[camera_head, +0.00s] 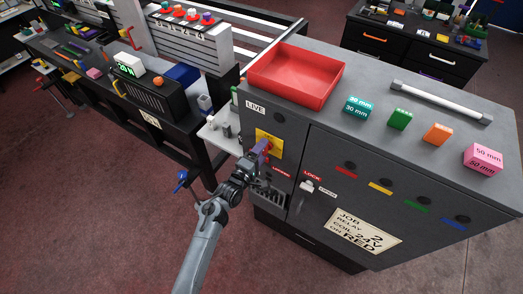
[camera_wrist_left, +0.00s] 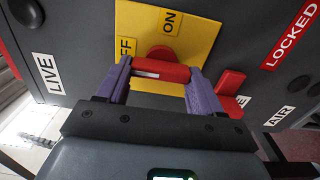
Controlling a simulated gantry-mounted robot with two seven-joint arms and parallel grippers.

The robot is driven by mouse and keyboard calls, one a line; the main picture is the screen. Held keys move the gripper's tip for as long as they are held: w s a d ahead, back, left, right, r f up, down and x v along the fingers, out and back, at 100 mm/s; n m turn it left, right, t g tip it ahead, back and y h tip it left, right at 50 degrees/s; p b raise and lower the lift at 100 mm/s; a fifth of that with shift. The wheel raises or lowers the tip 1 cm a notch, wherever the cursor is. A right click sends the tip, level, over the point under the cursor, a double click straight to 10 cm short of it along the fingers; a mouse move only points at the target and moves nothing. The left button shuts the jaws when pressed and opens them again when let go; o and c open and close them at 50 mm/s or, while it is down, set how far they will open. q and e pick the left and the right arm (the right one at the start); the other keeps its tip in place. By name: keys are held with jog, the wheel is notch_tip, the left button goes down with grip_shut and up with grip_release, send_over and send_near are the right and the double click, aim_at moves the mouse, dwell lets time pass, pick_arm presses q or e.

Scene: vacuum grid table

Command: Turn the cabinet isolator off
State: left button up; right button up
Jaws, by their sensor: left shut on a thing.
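The cabinet isolator is a red rotary handle (camera_wrist_left: 160,72) on a yellow plate (camera_wrist_left: 200,40) on the grey cabinet's front. In the left wrist view the plate reads ON at the top, and a partly covered label at the left ends in FF. The handle lies crosswise between the purple fingers, with a white mark on its left part. My left gripper (camera_head: 260,150) is shut on the handle, one finger at each end. In the head view the gripper hides much of the handle, and the yellow plate (camera_head: 277,144) shows behind it. My right gripper is not in view.
A red tray (camera_head: 335,92), coloured size blocks (camera_head: 400,119) and a white-grey bar (camera_head: 440,102) lie on the cabinet top. A LOCK lever (camera_head: 307,187) sits right of the isolator. A sign (camera_head: 355,231) hangs lower. Another red part (camera_wrist_left: 230,85) sits close beside the right finger.

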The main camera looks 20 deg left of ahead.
pick_arm(q)
jog(key=o, duration=1)
jog(key=shift+o, duration=0.2)
jog(key=s+a, duration=0.2)
jog(key=s, duration=0.8)
jog(key=shift+s, duration=0.3)
jog(key=shift+f, duration=0.1)
